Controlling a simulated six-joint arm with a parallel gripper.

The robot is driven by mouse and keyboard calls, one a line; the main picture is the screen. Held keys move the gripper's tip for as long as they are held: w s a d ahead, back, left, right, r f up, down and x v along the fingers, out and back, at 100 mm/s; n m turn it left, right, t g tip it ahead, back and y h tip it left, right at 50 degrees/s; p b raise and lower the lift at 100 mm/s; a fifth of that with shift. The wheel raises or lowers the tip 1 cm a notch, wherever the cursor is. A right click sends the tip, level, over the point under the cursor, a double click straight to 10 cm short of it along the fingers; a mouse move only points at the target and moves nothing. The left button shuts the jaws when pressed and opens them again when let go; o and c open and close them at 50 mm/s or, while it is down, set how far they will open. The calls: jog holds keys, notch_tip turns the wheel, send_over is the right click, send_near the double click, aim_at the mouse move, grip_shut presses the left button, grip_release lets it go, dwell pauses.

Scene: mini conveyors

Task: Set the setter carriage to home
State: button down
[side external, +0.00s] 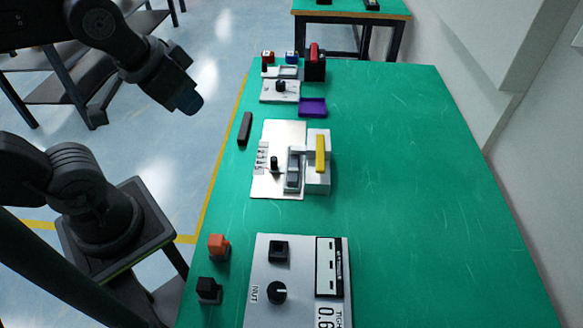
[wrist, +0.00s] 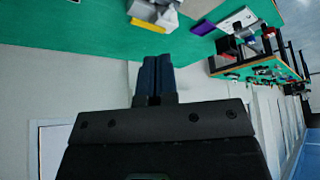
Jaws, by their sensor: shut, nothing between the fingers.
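A silver plate (side external: 285,135) in the middle of the green bench carries a small upright black knob (side external: 274,162) beside a column of printed marks (side external: 262,158). A grey block (side external: 293,172) sits right of the knob, and a pale block with a yellow bar (side external: 320,153) stands along the plate's right edge. I cannot tell for certain which part is the setter carriage. The yellow bar (wrist: 153,20) also shows at the top of the wrist view. My gripper (side external: 188,101) is shut and empty, in the air left of the bench. Its blue fingers (wrist: 155,75) are together in the wrist view.
A grey panel (side external: 262,310) with a dial stands in front, with orange (side external: 218,246) and black (side external: 209,288) buttons to its left. A black bar (side external: 245,128) lies left of the plate. A purple tray (side external: 313,107) lies behind it. The bench's right side is clear.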

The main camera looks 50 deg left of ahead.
jog(key=c, duration=1.6)
grip_release()
jog(key=shift+w+r, duration=0.1)
jog(key=shift+w, duration=0.1)
jog(key=o, duration=0.6)
jog(key=w+m+g, duration=0.1)
jog(key=w+g, duration=0.2)
jog(key=w, duration=0.4)
jog(key=shift+w+a, duration=0.15)
jog(key=shift+a, duration=0.05)
jog(key=m+g+y, duration=0.1)
jog(key=m+g, duration=0.1)
jog(key=g, duration=0.2)
send_over(274, 158)
jog(key=d, duration=0.2)
notch_tip(274, 158, down, 7)
jog(key=w+f+m+g, duration=0.25)
jog(key=w+f, duration=0.25)
jog(key=f, duration=0.4)
jog(key=shift+n+y, duration=0.4)
jog(key=shift+n, duration=0.15)
jog(key=x, duration=1.3)
jog(key=shift+s+f, duration=0.15)
jog(key=shift+s, duration=0.25)
jog(key=shift+c, duration=0.5)
grip_shut()
